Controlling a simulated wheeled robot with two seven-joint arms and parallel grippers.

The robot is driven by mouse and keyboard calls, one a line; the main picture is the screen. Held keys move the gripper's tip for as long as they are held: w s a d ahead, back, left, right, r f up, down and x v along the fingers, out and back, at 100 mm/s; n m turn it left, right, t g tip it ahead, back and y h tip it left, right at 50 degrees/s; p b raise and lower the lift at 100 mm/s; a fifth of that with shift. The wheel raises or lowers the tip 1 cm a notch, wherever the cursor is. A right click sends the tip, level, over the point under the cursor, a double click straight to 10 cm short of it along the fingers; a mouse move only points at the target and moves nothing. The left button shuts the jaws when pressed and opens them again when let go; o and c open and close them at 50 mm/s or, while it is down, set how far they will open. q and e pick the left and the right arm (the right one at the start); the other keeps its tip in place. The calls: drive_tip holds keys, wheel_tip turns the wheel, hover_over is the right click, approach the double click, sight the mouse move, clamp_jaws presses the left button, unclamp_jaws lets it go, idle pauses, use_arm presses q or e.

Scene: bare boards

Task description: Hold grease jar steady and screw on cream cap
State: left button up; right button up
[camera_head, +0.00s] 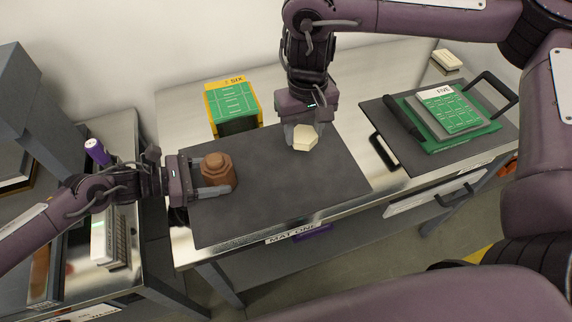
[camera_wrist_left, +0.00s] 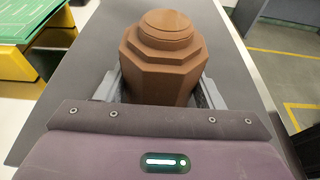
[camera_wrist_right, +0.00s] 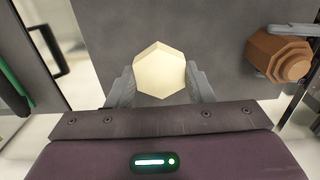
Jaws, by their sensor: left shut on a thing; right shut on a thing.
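The brown grease jar (camera_head: 218,172) stands upright on the left part of the dark mat, with its stepped top bare. My left gripper (camera_head: 214,178) is shut on its sides; the left wrist view shows the jar (camera_wrist_left: 165,65) between both fingers. The cream cap (camera_head: 304,137), six-sided, is held by my right gripper (camera_head: 303,130) near the mat's back right part. In the right wrist view the cap (camera_wrist_right: 159,71) sits between the fingertips, apart from the jar (camera_wrist_right: 280,57). I cannot tell whether the cap touches the mat.
The dark mat (camera_head: 280,195) lies on a metal table. A yellow and green box (camera_head: 232,105) stands behind it. At right a dark tray (camera_head: 485,145) with black handles holds green boards (camera_head: 450,108). A purple-capped item (camera_head: 97,151) stands on the left side table.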

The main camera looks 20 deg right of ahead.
idle(0.4)
drive_tip(key=w+a+r+n, duration=0.3)
drive_tip(key=a, duration=0.6)
wheel_tip(320, 180, up, 3)
drive_tip(key=n, duration=0.3)
hover_over(214, 159)
drive_tip(key=shift+f, duration=0.1)
drive_tip(key=shift+f, duration=0.1)
drive_tip(key=shift+f, duration=2.5)
drive_tip(key=shift+f, duration=1.45)
